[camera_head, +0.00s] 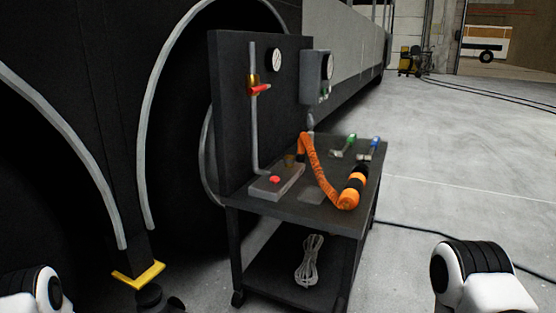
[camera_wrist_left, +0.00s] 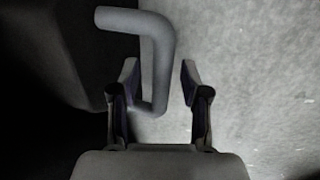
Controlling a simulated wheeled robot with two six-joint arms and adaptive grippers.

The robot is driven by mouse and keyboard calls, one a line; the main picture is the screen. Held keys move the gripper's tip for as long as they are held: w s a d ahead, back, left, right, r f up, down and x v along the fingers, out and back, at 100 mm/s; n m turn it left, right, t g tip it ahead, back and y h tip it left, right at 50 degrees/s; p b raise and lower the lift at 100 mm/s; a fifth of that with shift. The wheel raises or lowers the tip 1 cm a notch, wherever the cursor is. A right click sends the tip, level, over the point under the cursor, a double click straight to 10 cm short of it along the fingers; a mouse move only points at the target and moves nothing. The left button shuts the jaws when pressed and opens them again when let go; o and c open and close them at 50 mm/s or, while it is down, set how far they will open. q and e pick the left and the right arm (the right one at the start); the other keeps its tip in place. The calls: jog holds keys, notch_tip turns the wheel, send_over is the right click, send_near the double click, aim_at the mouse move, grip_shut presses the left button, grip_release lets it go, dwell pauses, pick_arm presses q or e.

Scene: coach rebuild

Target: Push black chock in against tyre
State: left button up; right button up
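No black chock can be made out for certain in either view. In the left wrist view a thick grey bent bar (camera_wrist_left: 165,50) runs down between the fingers of my left gripper (camera_wrist_left: 159,78). The fingers stand apart on either side of it, and I cannot tell whether they touch it. A dark mass (camera_wrist_left: 50,90) fills the left of that view; I cannot tell whether it is tyre or chock. In the head view the dark wheel arch (camera_head: 185,130) shows, its tyre lost in shadow. My right gripper is out of view.
A dark cart (camera_head: 330,208) with a gauge panel (camera_head: 236,100), an orange coiled hose (camera_head: 322,175) and small tools stands beside the coach. A yellow-topped black stand (camera_head: 138,274) is at lower left. Open concrete floor (camera_head: 470,180) lies right, crossed by a black cable (camera_head: 420,230).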

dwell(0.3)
pick_arm(q)
jog(key=p+v, duration=0.4)
jog(key=v, duration=0.3)
dwell(0.4)
